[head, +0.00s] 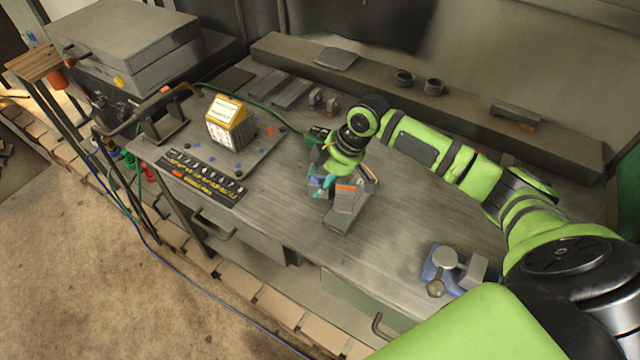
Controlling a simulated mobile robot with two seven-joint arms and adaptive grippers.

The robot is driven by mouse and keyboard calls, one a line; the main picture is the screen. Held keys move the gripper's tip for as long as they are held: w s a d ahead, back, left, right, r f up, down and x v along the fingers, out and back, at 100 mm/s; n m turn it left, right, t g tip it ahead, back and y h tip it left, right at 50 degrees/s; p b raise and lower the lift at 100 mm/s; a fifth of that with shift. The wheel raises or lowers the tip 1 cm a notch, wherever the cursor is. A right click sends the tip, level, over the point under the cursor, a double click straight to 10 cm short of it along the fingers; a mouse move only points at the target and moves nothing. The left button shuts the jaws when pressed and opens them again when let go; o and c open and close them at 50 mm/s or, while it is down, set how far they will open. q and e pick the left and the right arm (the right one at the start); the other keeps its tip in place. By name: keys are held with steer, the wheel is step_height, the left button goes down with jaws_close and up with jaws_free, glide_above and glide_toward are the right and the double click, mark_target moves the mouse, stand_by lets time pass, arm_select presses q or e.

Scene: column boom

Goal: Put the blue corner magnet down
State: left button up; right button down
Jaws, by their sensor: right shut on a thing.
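My right gripper (322,182) reaches in from the right over the middle of the workbench. Its teal fingertips are shut on the blue corner magnet (327,181), of which only a small blue part shows between the fingers. The magnet is right beside a grey metal piece (345,213) with an orange mark. I cannot tell whether the magnet touches that piece or hangs just clear of it. My left gripper is not in view.
On the left of the workbench (405,230) a plate (255,160) carries a yellow-topped box (228,122) and small blue pieces. A black labelled strip (203,177) lies in front. A blue-based device (440,265) stands at right. Bare bench lies between it and the gripper.

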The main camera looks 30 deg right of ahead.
mark_target(315, 176)
steer(key=shift+w+r, duration=0.15)
steer(key=shift+r, duration=0.5)
step_height(315, 176, up, 3)
steer(key=shift+f+b, duration=0.1)
steer(key=shift+b, duration=0.7)
arm_select(q)
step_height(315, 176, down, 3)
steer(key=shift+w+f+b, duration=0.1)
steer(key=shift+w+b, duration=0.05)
steer(key=shift+b, duration=0.6)
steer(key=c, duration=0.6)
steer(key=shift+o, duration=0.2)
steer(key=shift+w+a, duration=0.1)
arm_select(e)
steer(key=s+a+r+m+t+h, duration=0.1)
steer(key=s+a+r+m+h, duration=0.2)
steer(key=s+m, duration=0.7)
steer(key=s+a+r, duration=0.1)
steer(key=a+r, duration=0.1)
steer(key=a, duration=0.2)
steer(key=shift+r+m+t+h, duration=0.3)
steer(key=shift+r+t, duration=0.1)
